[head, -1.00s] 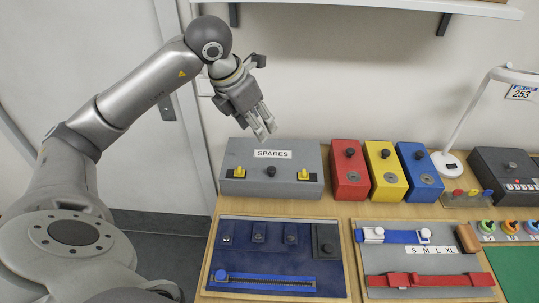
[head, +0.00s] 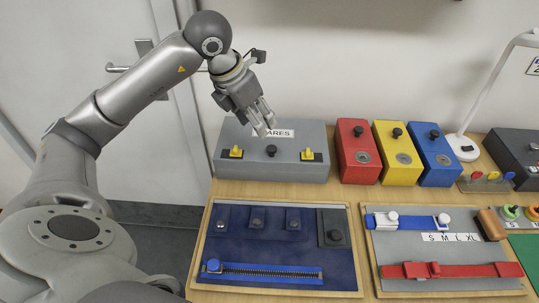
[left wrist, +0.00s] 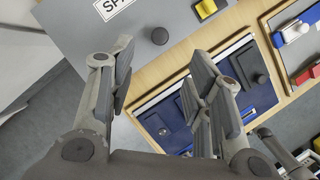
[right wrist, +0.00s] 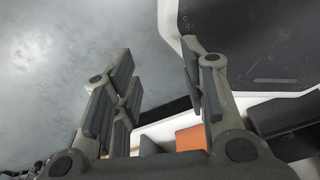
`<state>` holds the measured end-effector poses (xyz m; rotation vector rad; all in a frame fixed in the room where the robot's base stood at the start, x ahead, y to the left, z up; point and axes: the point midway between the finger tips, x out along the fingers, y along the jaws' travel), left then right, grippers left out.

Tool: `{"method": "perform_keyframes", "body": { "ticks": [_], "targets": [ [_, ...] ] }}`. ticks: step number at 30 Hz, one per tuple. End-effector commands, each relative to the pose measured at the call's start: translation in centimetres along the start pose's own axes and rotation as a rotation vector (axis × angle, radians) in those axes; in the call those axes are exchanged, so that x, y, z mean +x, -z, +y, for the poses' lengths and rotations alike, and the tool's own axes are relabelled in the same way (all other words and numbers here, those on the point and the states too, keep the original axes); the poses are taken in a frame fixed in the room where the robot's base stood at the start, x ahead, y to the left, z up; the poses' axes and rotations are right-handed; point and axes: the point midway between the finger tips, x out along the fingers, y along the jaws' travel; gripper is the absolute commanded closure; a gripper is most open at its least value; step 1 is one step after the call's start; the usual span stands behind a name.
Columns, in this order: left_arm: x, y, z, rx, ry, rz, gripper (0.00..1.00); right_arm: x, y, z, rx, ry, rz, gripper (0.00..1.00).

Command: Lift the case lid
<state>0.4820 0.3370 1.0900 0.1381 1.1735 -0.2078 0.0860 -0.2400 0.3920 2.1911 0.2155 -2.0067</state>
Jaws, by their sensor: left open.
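The grey case (head: 230,150) labelled SPARES sits shut at the back left of the bench. A black round knob (head: 271,150) is at the middle of its sloped face, with a yellow latch (head: 236,152) to the left and another yellow latch (head: 308,154) to the right. My left gripper (head: 265,128) is open and empty, and covers the start of the label in the head view. In the left wrist view, the knob (left wrist: 160,36) shows beyond the fingers, apart from them. My right gripper (right wrist: 160,75) shows only in the right wrist view, with fingers apart and nothing between them.
Red (head: 354,150), yellow (head: 397,153) and blue (head: 437,155) boxes stand just right of the case. A dark blue tray (head: 275,272) lies in front of it, and a grey tray with belts (head: 450,255) lies to the right. A white lamp (head: 490,85) stands farther right.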

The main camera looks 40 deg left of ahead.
Motion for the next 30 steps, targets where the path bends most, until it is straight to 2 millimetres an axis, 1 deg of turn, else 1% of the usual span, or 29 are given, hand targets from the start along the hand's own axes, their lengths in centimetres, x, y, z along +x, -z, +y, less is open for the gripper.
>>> {"method": "perform_keyframes", "body": {
  "ticks": [1, 5, 8, 18, 21, 25, 30],
  "targets": [
    [0.8, 0.3, 0.0, 0.0, 0.0, -0.001, 0.54, 0.9, 0.2, -0.1, 0.001, 0.001, 0.004, 0.6],
    [1.4, 0.4, 0.0, 0.0, 0.001, 0.001, 0.54, 0.9, 0.3, -0.4, 0.002, 0.004, 0.007, 0.6],
    [2.5, 0.4, 0.0, -0.001, 0.002, 0.004, 0.54, 0.6, 0.4, -0.7, 0.004, 0.008, 0.007, 0.6],
    [8.7, 0.4, -0.1, -0.001, 0.003, 0.003, 0.54, -0.4, 0.5, -0.9, 0.005, 0.011, 0.008, 0.6],
    [10.1, 0.3, -0.1, -0.001, 0.002, 0.001, 0.54, -0.6, 0.5, -0.8, 0.005, 0.01, 0.007, 0.6],
    [11.2, 0.3, 0.0, -0.001, 0.001, 0.002, 0.54, -0.8, 0.4, -0.7, 0.004, 0.008, 0.006, 0.6],
    [11.6, 0.3, 0.0, 0.0, 0.0, -0.001, 0.54, -0.8, 0.3, -0.4, 0.002, 0.005, 0.004, 0.6]
  ]
}}
